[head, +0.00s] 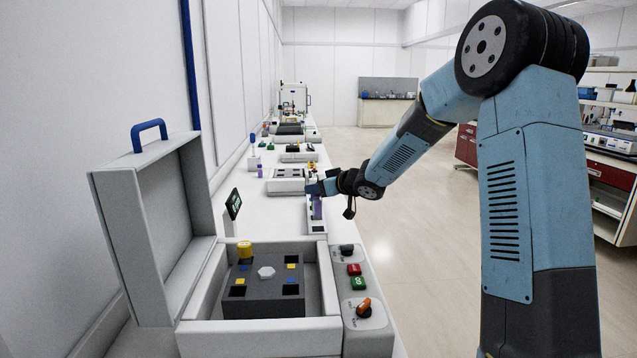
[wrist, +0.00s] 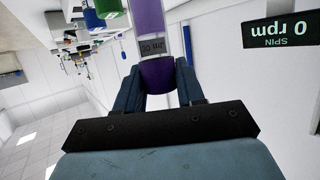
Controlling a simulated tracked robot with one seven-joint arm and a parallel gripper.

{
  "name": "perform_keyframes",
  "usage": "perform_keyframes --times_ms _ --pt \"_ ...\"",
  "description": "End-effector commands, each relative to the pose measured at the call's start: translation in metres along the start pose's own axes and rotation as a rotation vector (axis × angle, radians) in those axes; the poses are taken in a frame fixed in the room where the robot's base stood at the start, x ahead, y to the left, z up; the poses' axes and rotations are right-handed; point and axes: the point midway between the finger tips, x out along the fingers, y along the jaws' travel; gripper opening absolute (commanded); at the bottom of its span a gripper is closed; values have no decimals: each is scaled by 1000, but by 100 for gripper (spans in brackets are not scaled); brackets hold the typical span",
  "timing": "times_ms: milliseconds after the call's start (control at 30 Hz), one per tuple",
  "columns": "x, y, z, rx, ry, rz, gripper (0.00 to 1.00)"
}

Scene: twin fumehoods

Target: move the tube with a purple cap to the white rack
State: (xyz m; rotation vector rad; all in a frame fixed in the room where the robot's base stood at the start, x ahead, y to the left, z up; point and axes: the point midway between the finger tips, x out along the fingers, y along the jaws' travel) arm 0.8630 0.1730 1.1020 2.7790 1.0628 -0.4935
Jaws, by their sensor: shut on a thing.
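My gripper (head: 319,188) is out over the bench, beyond the open centrifuge. In the wrist view my gripper (wrist: 160,80) is shut on the purple cap of a tube (wrist: 158,74), with a finger on each side. In the head view the held tube (head: 317,207) hangs below my fingers, seen small. A low white rack-like block (head: 287,186) with dark openings sits on the bench just left of my gripper. I cannot tell whether the tube touches anything below.
Another purple item (head: 260,171) stands farther left. More racks line the bench; the floor at right is free.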

Motion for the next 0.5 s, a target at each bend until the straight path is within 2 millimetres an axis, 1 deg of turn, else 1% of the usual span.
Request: perform_keyframes --times_ms 233,500 --pt "5 2 17 2 -1 1 9" --pt "7 3 24 1 0 4 9"
